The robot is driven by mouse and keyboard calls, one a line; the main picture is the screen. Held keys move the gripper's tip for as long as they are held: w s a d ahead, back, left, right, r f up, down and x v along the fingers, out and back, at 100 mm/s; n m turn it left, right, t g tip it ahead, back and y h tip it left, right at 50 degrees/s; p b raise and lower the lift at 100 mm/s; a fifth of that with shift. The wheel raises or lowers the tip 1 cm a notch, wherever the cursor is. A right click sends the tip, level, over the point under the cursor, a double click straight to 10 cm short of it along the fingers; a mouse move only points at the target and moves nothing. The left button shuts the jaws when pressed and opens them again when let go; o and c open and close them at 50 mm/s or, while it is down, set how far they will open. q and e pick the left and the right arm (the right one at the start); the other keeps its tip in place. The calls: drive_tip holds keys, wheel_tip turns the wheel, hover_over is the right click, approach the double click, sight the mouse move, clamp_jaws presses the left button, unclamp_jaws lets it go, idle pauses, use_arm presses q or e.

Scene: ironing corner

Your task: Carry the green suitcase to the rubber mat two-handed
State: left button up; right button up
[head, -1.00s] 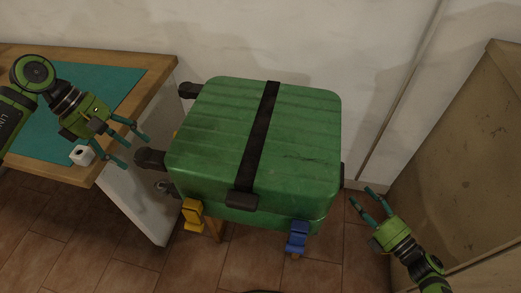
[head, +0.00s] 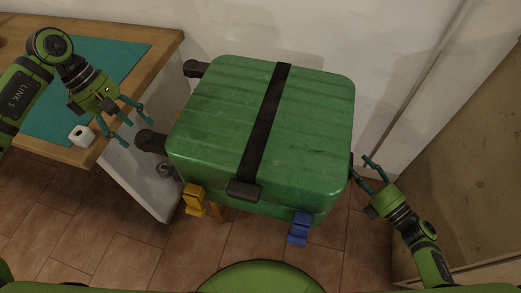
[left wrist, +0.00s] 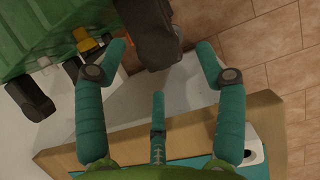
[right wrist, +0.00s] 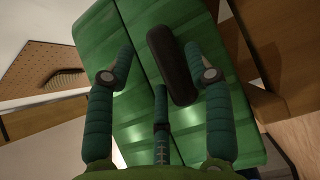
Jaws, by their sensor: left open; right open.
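The green suitcase (head: 310,120) with a dark strap lies flat in the middle of the head view. Dark knobs (head: 150,142) stick out of its left side. My left gripper (head: 142,136) is open and empty beside the nearer knob; in the left wrist view the dark part (left wrist: 150,30) shows beyond and between its fingers. My right gripper (head: 361,167) is open close to the suitcase's right side; in the right wrist view a dark handle (right wrist: 170,65) lies between its fingertips. Contact cannot be told. I cannot tell whether the teal mat (head: 125,50) is the rubber mat.
A wooden table (head: 165,52) with the teal mat and a small white block (head: 81,135) stands at the left. A yellow clip (head: 194,199) and a blue clip (head: 299,229) show below the suitcase. A brown panel (head: 470,160) stands at the right.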

sight(353, 162)
use_arm(q)
drive_tip(key=shift+x, duration=1.35)
use_arm(e)
drive_tip(key=shift+x, duration=1.4)
use_arm(q)
drive_tip(key=c, duration=0.8)
use_arm(e)
drive_tip(key=c, duration=0.8)
use_arm(q)
clamp_jaws()
use_arm(e)
clamp_jaws()
use_arm(q)
drive_tip(key=shift+s+f, duration=0.1)
drive_tip(key=shift+d+r, duration=0.15)
drive_tip(key=shift+r, duration=0.1)
use_arm(e)
drive_tip(key=shift+w+r, duration=0.15)
drive_tip(key=shift+r, duration=0.3)
